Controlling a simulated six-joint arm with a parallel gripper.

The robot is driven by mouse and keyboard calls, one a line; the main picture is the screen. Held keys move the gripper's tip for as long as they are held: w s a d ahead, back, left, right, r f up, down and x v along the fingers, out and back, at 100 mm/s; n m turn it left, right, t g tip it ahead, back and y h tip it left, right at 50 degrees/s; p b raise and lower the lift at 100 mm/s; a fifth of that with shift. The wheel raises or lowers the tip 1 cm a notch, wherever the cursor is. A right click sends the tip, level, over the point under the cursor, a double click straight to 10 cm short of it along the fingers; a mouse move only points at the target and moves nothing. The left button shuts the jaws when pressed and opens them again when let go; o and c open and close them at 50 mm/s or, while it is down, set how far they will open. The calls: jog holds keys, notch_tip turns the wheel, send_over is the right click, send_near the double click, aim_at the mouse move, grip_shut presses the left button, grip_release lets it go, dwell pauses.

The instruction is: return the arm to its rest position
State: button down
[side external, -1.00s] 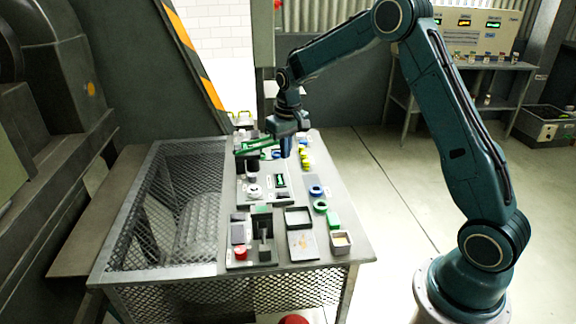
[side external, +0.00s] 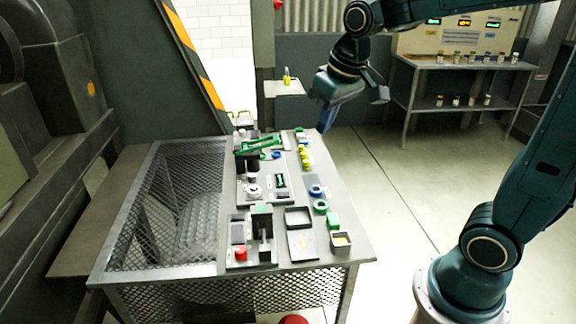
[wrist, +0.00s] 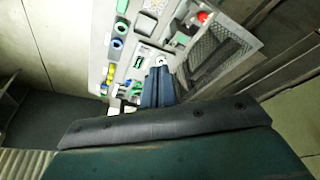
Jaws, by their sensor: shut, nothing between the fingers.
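My gripper (side external: 326,118) is up in the air beyond the right edge of the work table (side external: 350,249) in the side external view, clear of everything. Its blue fingers are together and hold nothing. In the wrist view the shut fingers (wrist: 158,87) show in front of the table top, which lies well away from them. My arm reaches up from its base at the right and runs out of the top of the picture.
The table carries a green tool (side external: 262,144), a red button (side external: 241,254), a black tray (side external: 298,218), and blue and green rings. A mesh guard (side external: 170,215) is on its left. A shelf (side external: 465,64) with small jars stands behind. Floor between table and base is free.

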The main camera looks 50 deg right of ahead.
jog(key=s+a+t, duration=0.1)
jog(key=s, duration=0.7)
jog(key=s+a+n+t, duration=0.1)
jog(key=s+a, duration=0.1)
jog(key=s, duration=0.5)
jog(key=shift+s+a, duration=0.3)
jog(key=shift+s, duration=0.1)
